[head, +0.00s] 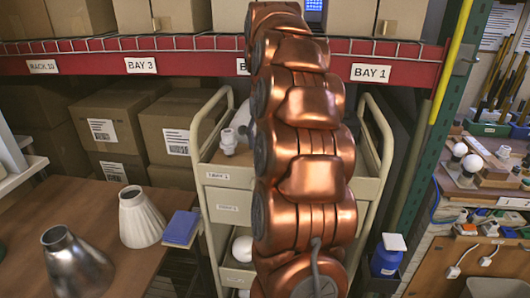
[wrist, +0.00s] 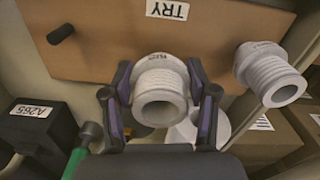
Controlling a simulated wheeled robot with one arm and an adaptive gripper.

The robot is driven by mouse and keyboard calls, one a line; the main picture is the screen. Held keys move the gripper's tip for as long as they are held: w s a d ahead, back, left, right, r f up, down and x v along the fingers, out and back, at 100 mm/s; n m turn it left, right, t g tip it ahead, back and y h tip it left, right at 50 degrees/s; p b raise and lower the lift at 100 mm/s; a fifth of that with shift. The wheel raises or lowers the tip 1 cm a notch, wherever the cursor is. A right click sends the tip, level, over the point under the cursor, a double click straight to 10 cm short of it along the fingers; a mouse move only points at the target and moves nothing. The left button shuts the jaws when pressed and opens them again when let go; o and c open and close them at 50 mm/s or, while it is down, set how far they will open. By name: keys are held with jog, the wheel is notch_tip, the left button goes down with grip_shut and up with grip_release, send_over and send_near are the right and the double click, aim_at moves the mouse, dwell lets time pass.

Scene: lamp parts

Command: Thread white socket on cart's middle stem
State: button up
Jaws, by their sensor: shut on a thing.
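In the wrist view, a white threaded socket (wrist: 160,80) with a round open end sits between the two fingers of my gripper (wrist: 159,72). The gripper is shut on it. A second white threaded part (wrist: 270,74) stands to the right, apart from the fingers. A white flared piece (wrist: 185,132) shows partly behind and below the held socket. I cannot tell whether the socket touches it. In the head view, my copper arm covers the middle of the cart (head: 224,176) and hides my gripper. White parts (head: 229,141) show on the cart's top left. The middle stem cannot be made out.
A black box (wrist: 40,130) is at left. A wooden table (head: 110,280) with two lamp shades stands left of the cart. Boxed shelving stands behind.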

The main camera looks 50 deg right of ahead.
jog(key=shift+m, duration=0.4)
jog(key=m+b, duration=0.1)
jog(key=m, duration=0.2)
jog(key=shift+w+f+b, duration=0.1)
jog(key=shift+b, duration=0.2)
jog(key=m+b, duration=0.1)
jog(key=m, duration=0.3)
jog(key=shift+m, duration=0.3)
jog(key=o, duration=1.1)
jog(key=shift+w+m, duration=0.1)
jog(key=shift+m, duration=0.2)
jog(key=o, duration=0.5)
